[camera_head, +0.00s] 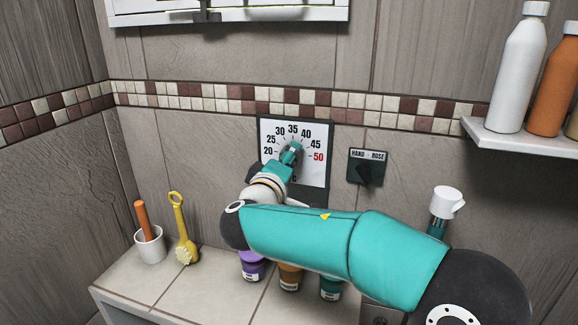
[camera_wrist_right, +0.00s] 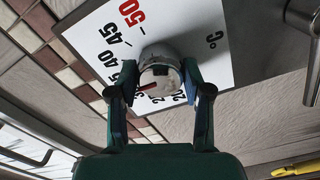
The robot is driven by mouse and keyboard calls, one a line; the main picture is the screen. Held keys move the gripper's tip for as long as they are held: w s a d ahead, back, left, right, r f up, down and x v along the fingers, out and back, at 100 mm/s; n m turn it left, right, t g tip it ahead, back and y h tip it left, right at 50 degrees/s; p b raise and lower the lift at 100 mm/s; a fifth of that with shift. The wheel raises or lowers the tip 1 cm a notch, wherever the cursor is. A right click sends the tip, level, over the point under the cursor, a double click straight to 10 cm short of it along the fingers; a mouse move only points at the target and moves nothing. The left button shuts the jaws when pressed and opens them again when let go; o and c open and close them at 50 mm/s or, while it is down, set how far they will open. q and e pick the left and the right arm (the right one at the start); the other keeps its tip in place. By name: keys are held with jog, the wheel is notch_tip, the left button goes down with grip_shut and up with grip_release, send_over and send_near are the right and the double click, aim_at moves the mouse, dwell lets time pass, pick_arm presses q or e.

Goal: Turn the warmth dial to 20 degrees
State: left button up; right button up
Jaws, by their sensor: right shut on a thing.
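The warmth dial is a round grey knob (camera_wrist_right: 161,66) on a white scale plate (camera_head: 317,174) on the tiled wall. The plate is numbered from 20 at the left over the top to a red 50 at the right; it also shows in the wrist view (camera_wrist_right: 205,40). My right gripper (camera_head: 291,152) is shut on the knob, one finger on each side, as the wrist view (camera_wrist_right: 160,80) shows. My left gripper is not in view.
A HAND-ROSE switch (camera_head: 367,170) is right of the plate. A shelf (camera_head: 530,139) with bottles juts out at the right. On the ledge (camera_head: 135,280) below stand a white cup (camera_head: 149,246), a yellow brush (camera_head: 182,230) and several coloured containers partly behind my right arm.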

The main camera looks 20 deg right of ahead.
jog(key=n, duration=1.2)
jog(key=shift+r+n, duration=0.3)
jog(key=shift+n, duration=0.1)
jog(key=n+p, duration=0.2)
jog(key=n, duration=0.3)
jog(key=shift+p, duration=0.4)
jog(key=shift+n, duration=0.3)
jog(key=o, duration=1)
jog(key=shift+c, duration=0.2)
jog(key=shift+o, duration=1)
jog(key=shift+f, duration=0.15)
